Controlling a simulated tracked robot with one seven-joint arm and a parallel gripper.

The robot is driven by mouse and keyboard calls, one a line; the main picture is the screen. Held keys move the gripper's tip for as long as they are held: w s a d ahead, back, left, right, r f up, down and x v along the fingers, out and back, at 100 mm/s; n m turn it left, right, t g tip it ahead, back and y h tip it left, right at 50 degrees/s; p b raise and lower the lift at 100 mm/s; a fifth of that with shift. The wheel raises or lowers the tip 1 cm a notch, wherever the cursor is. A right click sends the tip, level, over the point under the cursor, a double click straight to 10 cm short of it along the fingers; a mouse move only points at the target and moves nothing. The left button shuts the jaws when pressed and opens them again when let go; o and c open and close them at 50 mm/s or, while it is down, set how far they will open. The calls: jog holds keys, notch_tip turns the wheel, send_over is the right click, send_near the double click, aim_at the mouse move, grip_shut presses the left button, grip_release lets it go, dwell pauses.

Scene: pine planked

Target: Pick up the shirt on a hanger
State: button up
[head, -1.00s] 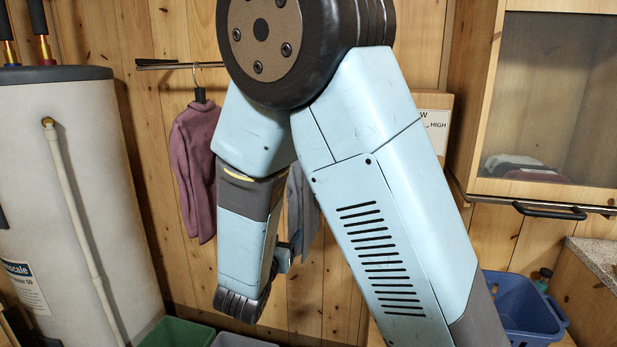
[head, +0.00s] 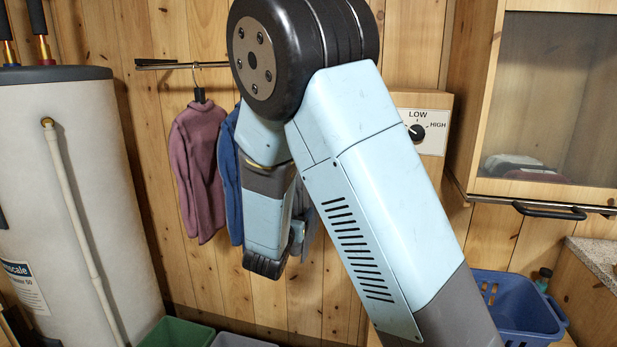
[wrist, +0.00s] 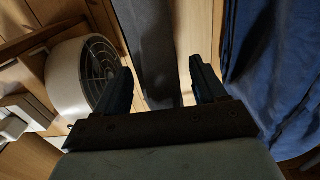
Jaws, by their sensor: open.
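A mauve long-sleeved shirt (head: 200,165) hangs on a hanger from a wall rail (head: 165,65) in the head view. A blue shirt (head: 231,190) hangs to its right, partly hidden by my arm; blue cloth (wrist: 280,75) also fills the right side of the wrist view. A grey garment (head: 313,235) shows in part right of my forearm. In the wrist view, grey cloth (wrist: 150,45) runs down beyond my gripper (wrist: 161,70), across the gap between its fingers. My gripper is open and holds nothing. Whether it touches the grey cloth I cannot tell. The other hangers are hidden.
A white water tank (head: 70,190) with a pipe stands left. A green bin (head: 178,333) is on the floor below. A blue basket (head: 515,305) and a glass-fronted cabinet (head: 550,100) are right. A round white grilled unit (wrist: 72,85) is left in the wrist view.

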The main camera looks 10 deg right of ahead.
jog(key=shift+x, duration=1.2)
jog(key=c, duration=1.2)
jog(key=shift+c, duration=0.5)
jog(key=shift+r, duration=0.15)
